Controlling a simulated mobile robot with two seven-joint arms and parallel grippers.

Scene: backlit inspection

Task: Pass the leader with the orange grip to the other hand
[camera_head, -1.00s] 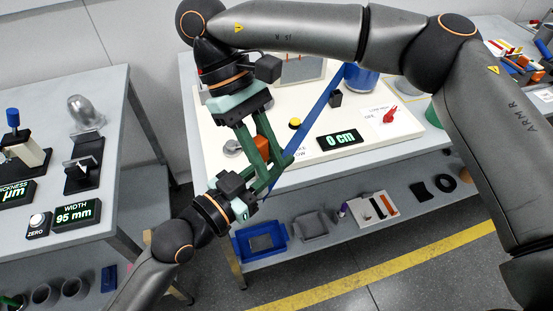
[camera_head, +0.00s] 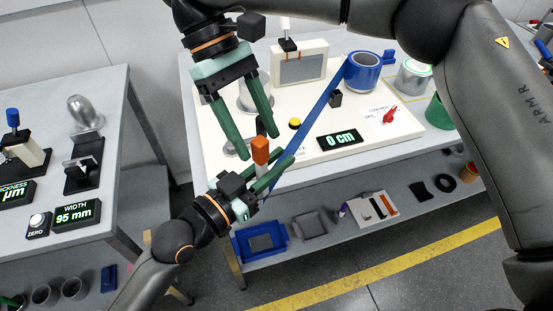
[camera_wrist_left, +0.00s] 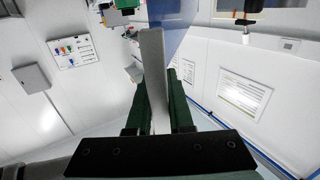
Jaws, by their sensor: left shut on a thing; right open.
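The leader's orange grip (camera_head: 260,150) stands upright on a pale stem in the head view. My left gripper (camera_head: 277,170) is shut on the leader below the orange grip. In the left wrist view the pale leader strip (camera_wrist_left: 154,75) stands between the green fingers. A blue band (camera_head: 310,117) runs from the blue roll (camera_head: 364,66) down to the left gripper; its join with the leader is hidden. My right gripper (camera_head: 252,146) is open above the leader, its fingertips around or just above the orange grip; I cannot tell whether they touch it.
A white board (camera_head: 215,135) on the table carries a "0 cm" display (camera_head: 340,140), a yellow button (camera_head: 295,124) and a red knob (camera_head: 389,115). A shelf below holds a blue tray (camera_head: 235,247). A second table with gauges stands at the left, across a gap.

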